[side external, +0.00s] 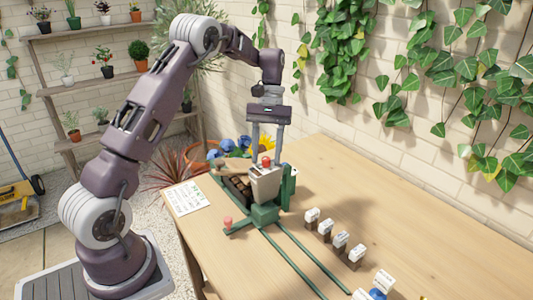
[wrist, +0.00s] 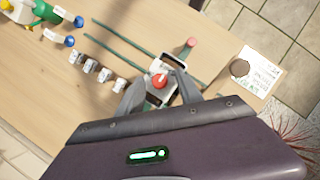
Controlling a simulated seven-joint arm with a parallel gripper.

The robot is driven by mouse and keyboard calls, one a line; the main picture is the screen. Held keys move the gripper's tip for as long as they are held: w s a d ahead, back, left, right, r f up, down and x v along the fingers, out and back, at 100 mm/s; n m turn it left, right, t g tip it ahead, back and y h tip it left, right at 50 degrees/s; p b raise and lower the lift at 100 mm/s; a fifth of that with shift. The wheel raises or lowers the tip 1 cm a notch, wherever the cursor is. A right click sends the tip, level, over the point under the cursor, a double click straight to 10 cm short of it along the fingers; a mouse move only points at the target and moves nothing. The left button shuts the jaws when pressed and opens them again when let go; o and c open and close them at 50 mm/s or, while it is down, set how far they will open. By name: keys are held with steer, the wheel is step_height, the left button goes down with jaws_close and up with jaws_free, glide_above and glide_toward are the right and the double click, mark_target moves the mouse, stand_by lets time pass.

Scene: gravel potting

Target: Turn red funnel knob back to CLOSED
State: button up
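The red funnel knob (side external: 266,161) is a round red ball at the top of the pale grey funnel (side external: 266,187), which sits in a green stand (side external: 289,185). In the wrist view the knob (wrist: 159,80) shows between my fingers. My gripper (side external: 267,155) points down over the funnel with its fingers apart, one on each side of the knob. In the wrist view my gripper (wrist: 157,76) also looks open, with gaps beside the knob. I cannot read the knob's position or any CLOSED mark.
Several small labelled blocks (side external: 340,240) line the table to the right. A paper sheet (side external: 187,198) lies at the left edge.

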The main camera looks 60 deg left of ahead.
steer(key=v, duration=0.6)
steer(key=shift+w+a, duration=0.1)
steer(key=shift+w, duration=0.05)
steer(key=shift+r, duration=0.5)
steer(key=s+d+r+m+t+y, duration=0.2)
steer(key=s+d+r+m+t, duration=0.2)
steer(key=s+d+r, duration=0.75)
steer(key=s+d+f+m+t, duration=0.2)
steer(key=s+d, duration=0.1)
steer(key=s, duration=0.4)
steer(key=s+d+f+m+t+y, duration=0.1)
steer(key=s+d+f+m+t, duration=0.1)
steer(key=s, duration=0.6)
steer(key=shift+s+d+f+m+t, duration=0.15)
steer(key=shift+d+f+m+t, duration=0.25)
steer(key=shift+f, duration=0.45)
